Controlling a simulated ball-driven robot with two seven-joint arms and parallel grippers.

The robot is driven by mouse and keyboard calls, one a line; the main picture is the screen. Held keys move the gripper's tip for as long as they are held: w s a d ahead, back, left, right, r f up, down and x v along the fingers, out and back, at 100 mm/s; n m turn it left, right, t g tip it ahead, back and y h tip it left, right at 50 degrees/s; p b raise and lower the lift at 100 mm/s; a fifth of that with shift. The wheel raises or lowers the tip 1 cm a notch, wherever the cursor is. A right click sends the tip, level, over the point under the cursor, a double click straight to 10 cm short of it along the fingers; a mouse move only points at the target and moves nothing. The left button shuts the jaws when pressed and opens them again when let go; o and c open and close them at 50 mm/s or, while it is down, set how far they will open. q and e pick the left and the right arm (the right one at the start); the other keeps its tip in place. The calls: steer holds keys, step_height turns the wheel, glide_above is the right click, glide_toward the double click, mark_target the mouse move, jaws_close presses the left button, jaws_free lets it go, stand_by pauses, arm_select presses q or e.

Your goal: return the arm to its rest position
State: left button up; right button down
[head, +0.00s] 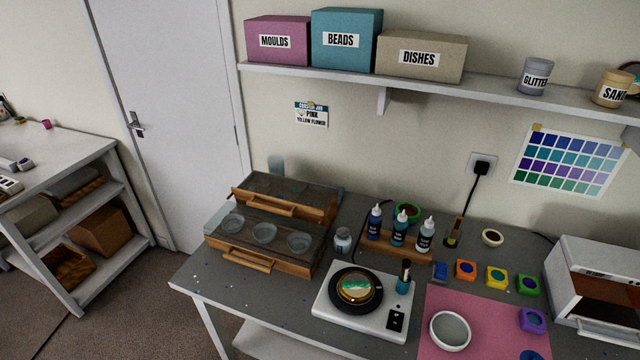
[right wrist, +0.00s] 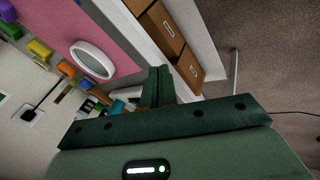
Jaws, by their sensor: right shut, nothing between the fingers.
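My right gripper (right wrist: 157,85) shows in the right wrist view, its dark green fingers together and nothing between them. It points out past the edge of the pink mat, apart from every object. A white bowl (right wrist: 93,60) on the pink mat (right wrist: 112,18) lies to its left in that view. Neither gripper shows in the head view, and my left gripper is in no view.
A shelf (head: 400,77) hangs above. Drawers (right wrist: 160,28) stand near the right gripper.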

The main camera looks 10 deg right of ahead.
steer(key=s+a+f+m+g+y+b, duration=0.15)
steer(key=s+f, duration=0.25)
steer(key=f, duration=0.7)
steer(key=s+f+g+b, duration=0.1)
steer(key=s+f+b, duration=0.25)
steer(key=f, duration=0.75)
steer(key=s+f+m+g+y+b, duration=0.1)
steer(key=s+f+b, duration=0.3)
steer(key=s+f, duration=0.9)
steer(key=s+m, duration=0.1)
steer(key=s, duration=0.1)
steer(key=shift+s+d+f+g, duration=0.15)
steer(key=shift+s+f+g, duration=0.15)
steer(key=shift+g, duration=0.05)
